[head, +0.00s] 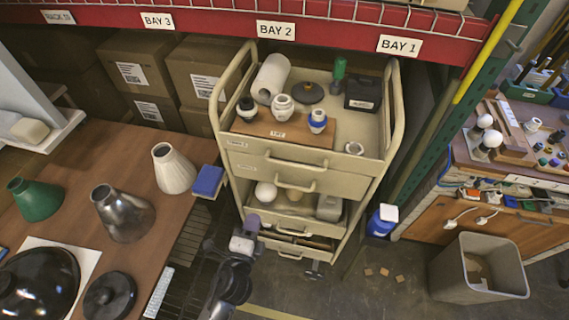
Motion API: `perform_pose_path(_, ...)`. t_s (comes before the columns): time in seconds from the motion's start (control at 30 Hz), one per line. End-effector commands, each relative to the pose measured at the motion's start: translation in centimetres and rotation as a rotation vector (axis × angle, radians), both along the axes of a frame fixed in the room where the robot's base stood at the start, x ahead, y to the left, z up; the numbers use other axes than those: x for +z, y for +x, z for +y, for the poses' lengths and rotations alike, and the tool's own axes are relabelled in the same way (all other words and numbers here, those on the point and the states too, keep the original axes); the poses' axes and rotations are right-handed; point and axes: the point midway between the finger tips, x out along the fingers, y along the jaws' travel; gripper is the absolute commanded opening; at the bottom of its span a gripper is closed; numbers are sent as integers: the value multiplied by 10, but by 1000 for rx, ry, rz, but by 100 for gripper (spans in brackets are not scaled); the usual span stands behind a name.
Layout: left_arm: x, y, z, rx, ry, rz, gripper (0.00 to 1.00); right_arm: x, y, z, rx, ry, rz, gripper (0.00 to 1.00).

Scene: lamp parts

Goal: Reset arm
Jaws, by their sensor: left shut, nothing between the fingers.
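My left gripper (250,226) is shut and empty. It shows at the end of my dark arm, in front of the lower left side of the beige cart (290,163). It overlaps the cart's lower drawers in the picture; I cannot tell whether it touches them. My right gripper is not in view.
A wooden table with lampshades in green (35,199), dark metal (122,213) and white (173,168) stands at left. The cart's top holds a paper roll (271,78) and small lamp parts. A grey bin (478,268) and a workbench are at right.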

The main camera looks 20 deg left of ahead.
Motion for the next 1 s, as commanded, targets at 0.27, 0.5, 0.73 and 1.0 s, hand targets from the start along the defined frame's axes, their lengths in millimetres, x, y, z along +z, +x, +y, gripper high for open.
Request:
perform_pose_path(0.27, 0, -1, 0, 0, -20, -2, 0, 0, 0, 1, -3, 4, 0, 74)
perform_pose_path(0.5, -32, -11, 32, 239, -370, 146, 0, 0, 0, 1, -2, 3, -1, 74)
perform_pose_path(0.73, -52, -50, 44, 562, -940, 387, 0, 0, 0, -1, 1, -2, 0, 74)
perform_pose_path(1.0, -45, -122, 22, 724, -1273, 728, 0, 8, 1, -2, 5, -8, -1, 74)
